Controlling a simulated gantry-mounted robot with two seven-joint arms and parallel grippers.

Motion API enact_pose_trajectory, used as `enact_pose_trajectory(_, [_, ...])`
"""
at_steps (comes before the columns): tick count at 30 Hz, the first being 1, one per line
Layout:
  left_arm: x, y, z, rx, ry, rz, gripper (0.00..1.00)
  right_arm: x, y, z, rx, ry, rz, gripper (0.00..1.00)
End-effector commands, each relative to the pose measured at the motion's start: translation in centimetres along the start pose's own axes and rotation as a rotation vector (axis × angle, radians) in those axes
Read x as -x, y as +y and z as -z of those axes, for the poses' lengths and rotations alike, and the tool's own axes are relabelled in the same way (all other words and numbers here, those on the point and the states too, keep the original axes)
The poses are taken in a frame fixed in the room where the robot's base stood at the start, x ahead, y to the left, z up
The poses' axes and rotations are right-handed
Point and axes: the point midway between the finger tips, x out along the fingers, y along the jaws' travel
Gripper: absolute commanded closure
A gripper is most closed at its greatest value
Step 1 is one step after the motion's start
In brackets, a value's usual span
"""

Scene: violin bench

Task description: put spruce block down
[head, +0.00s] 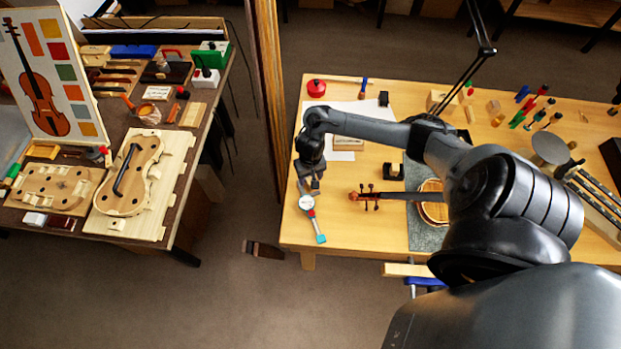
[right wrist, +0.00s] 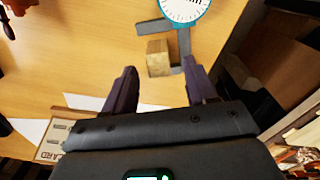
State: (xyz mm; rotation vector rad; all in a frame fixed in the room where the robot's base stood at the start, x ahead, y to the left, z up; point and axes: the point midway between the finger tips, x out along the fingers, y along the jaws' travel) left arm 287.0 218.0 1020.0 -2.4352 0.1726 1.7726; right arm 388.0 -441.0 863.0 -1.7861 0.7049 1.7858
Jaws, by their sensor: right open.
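The spruce block (right wrist: 157,58), a small tan wooden cube, rests on the workbench in the right wrist view, beside the arms of a dial caliper (right wrist: 184,40). I cannot tell whether it touches them. My right gripper (right wrist: 160,74) is open, its two dark fingers apart, with the block just beyond and between the fingertips. In the head view my right gripper (head: 311,184) points down at the bench's left end, just above the caliper (head: 307,203); the block is mostly hidden there. My left gripper is not in view.
A violin neck with scroll (head: 368,196) lies right of the caliper on the workbench (head: 345,240). A small black holder (head: 393,171) and white paper (head: 343,110) lie behind. The bench's left edge is close. A second bench with a violin body (head: 130,180) stands left across a gap.

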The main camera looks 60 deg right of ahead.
Motion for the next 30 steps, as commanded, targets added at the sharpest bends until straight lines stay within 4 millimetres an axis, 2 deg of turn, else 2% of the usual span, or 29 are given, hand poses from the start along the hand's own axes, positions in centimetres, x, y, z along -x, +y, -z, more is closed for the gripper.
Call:
enact_pose_trajectory(1, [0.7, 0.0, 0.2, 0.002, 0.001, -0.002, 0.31, 1.4, 0.0, 0.1, 0.003, 0.002, 0.000, 0.43])
enact_pose_trajectory(3, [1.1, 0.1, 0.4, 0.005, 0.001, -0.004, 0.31, 2.8, 0.0, 0.1, 0.003, 0.002, 0.000, 0.43])
enact_pose_trajectory(12, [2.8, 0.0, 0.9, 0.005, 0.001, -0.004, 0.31, 7.7, 0.0, 0.1, 0.001, 0.002, 0.000, 0.43])
enact_pose_trajectory(16, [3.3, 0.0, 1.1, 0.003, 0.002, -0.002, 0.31, 8.5, -0.1, 0.0, 0.007, 0.002, 0.002, 0.43])
enact_pose_trajectory(19, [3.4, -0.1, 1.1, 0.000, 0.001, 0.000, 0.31, 8.4, -1.1, -0.7, 0.050, 0.013, 0.021, 0.43])
enact_pose_trajectory(23, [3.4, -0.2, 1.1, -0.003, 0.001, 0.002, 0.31, 7.3, -4.6, -2.9, 0.199, 0.063, 0.084, 0.43])
enact_pose_trajectory(27, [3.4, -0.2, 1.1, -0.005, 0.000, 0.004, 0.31, 6.7, -10.3, -7.1, 0.431, 0.177, 0.183, 0.43])
enact_pose_trajectory(30, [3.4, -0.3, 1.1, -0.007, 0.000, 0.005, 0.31, 7.7, -14.0, -10.5, 0.584, 0.284, 0.237, 0.43])
